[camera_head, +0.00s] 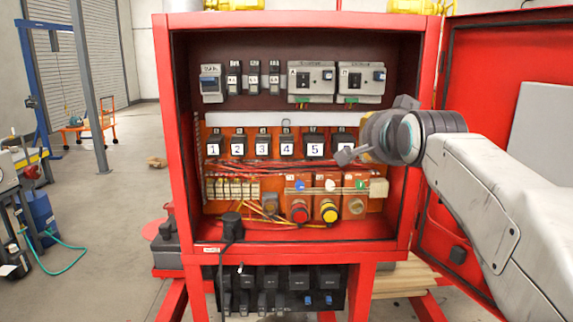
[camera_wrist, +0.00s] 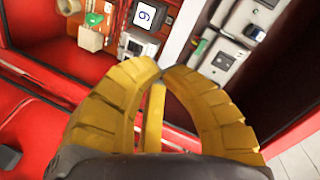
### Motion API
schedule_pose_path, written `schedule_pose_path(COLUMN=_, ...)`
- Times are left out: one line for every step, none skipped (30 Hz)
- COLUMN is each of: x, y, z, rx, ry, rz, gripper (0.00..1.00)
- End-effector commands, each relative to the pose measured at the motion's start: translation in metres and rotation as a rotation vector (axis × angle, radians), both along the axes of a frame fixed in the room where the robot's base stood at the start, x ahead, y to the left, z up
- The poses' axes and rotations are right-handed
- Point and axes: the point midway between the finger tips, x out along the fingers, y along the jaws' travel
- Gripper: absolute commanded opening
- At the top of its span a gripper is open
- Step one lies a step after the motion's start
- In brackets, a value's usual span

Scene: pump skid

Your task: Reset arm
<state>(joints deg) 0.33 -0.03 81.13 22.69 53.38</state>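My gripper's two yellow ribbed fingers (camera_wrist: 160,72) fill the middle of the wrist view. They curve in and meet at the tips, with nothing visible held between them. A narrow yellow bar shows between the fingers lower down. In the head view my grey arm reaches in from the right, and its wrist is in front of the right side of the open red cabinet (camera_head: 174,130). The fingers are mostly hidden there behind the wrist. The wrist partly covers the breaker marked 6 (camera_head: 342,140), which shows rotated in the wrist view (camera_wrist: 145,15).
The open red door (camera_head: 480,60) stands close to my arm on the right. The cabinet holds numbered breakers (camera_head: 263,143), grey switch units (camera_head: 311,80), a red button (camera_head: 299,210) and a yellow button (camera_head: 329,209). A black plug with cable (camera_head: 231,224) is at the front edge. Floor is open on the left.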

Motion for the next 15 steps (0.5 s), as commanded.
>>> schedule_pose_path(x=-0.002, y=0.0, z=-0.029, rx=-0.101, ry=0.082, rz=0.029, gripper=0.0)
schedule_pose_path(x=-0.005, y=0.0, z=-0.046, rx=-0.163, ry=0.132, rz=0.051, gripper=0.0)
schedule_pose_path(x=-0.01, y=0.0, z=-0.072, rx=-0.244, ry=0.207, rz=0.088, gripper=0.0)
schedule_pose_path(x=-0.015, y=0.0, z=-0.092, rx=-0.302, ry=0.266, rz=0.119, gripper=0.0)
schedule_pose_path(x=-0.021, y=0.0, z=-0.112, rx=-0.352, ry=0.321, rz=0.151, gripper=0.0)
schedule_pose_path(x=-0.031, y=0.0, z=-0.137, rx=-0.416, ry=0.393, rz=0.196, gripper=0.0)
schedule_pose_path(x=-0.041, y=0.0, z=-0.155, rx=-0.46, ry=0.444, rz=0.233, gripper=0.0)
schedule_pose_path(x=-0.051, y=0.0, z=-0.172, rx=-0.503, ry=0.495, rz=0.272, gripper=0.0)
schedule_pose_path(x=-0.067, y=0.0, z=-0.194, rx=-0.552, ry=0.562, rz=0.324, gripper=0.0)
schedule_pose_path(x=-0.081, y=0.0, z=-0.209, rx=-0.584, ry=0.608, rz=0.365, gripper=0.0)
schedule_pose_path(x=-0.095, y=0.001, z=-0.223, rx=-0.614, ry=0.653, rz=0.405, gripper=0.0)
schedule_pose_path(x=-0.115, y=0.001, z=-0.242, rx=-0.647, ry=0.711, rz=0.459, gripper=0.0)
schedule_pose_path(x=-0.131, y=0.001, z=-0.254, rx=-0.669, ry=0.751, rz=0.497, gripper=0.0)
schedule_pose_path(x=-0.147, y=0.001, z=-0.266, rx=-0.685, ry=0.791, rz=0.535, gripper=0.0)
schedule_pose_path(x=-0.169, y=0.001, z=-0.281, rx=-0.702, ry=0.84, rz=0.582, gripper=0.0)
